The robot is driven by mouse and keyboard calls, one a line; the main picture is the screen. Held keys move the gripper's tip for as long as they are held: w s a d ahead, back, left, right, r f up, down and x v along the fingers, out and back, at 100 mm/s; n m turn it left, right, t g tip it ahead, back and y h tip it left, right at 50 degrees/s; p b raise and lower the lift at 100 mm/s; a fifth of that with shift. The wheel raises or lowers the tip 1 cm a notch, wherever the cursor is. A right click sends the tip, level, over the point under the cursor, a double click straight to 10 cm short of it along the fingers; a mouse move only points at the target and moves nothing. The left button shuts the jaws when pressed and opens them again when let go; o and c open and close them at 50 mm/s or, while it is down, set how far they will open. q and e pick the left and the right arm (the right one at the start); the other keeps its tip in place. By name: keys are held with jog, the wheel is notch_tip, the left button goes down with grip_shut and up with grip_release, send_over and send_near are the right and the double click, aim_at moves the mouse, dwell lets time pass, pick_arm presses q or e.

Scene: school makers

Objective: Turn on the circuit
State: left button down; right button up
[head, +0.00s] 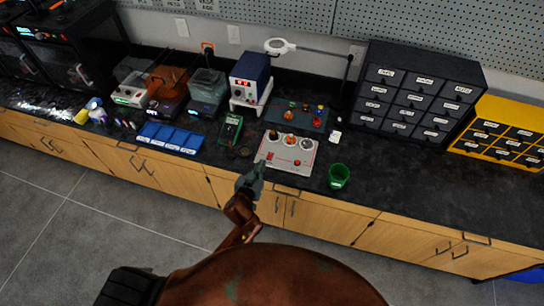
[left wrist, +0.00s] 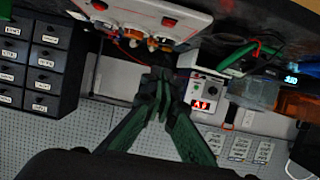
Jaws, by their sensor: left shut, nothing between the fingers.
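The circuit is a white board (head: 276,158) on the black bench near its front edge. It carries several round parts along its back and a small red part (head: 297,163) near its front. The board also shows upside down at the top of the left wrist view (left wrist: 132,14), with a red and dark switch-like part (left wrist: 168,22). My left gripper (head: 261,165) is shut and empty at the board's front left edge. Its closed fingertips (left wrist: 157,82) point toward the board's side of the picture; I cannot tell whether they touch it. My right gripper is not in view.
A green cup (head: 339,176) stands right of the board. A green multimeter (head: 230,130) and a blue tray (head: 170,138) lie to the left. A blue power supply (head: 250,78) and a dark component board (head: 285,112) stand behind. Black drawers (head: 416,92) are at the back right.

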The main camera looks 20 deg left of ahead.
pick_arm(q)
jog(key=shift+f, duration=0.1)
send_over(268, 163)
notch_tip(268, 163, down, 3)
jog(key=shift+w+f+b, duration=0.15)
jog(key=shift+f+b, duration=0.05)
jog(key=shift+b, duration=0.25)
notch_tip(268, 163, down, 3)
jog(key=shift+w+r+b, duration=0.1)
jog(key=shift+r+b, duration=0.1)
jog(key=shift+b, duration=0.1)
jog(key=shift+f, duration=0.8)
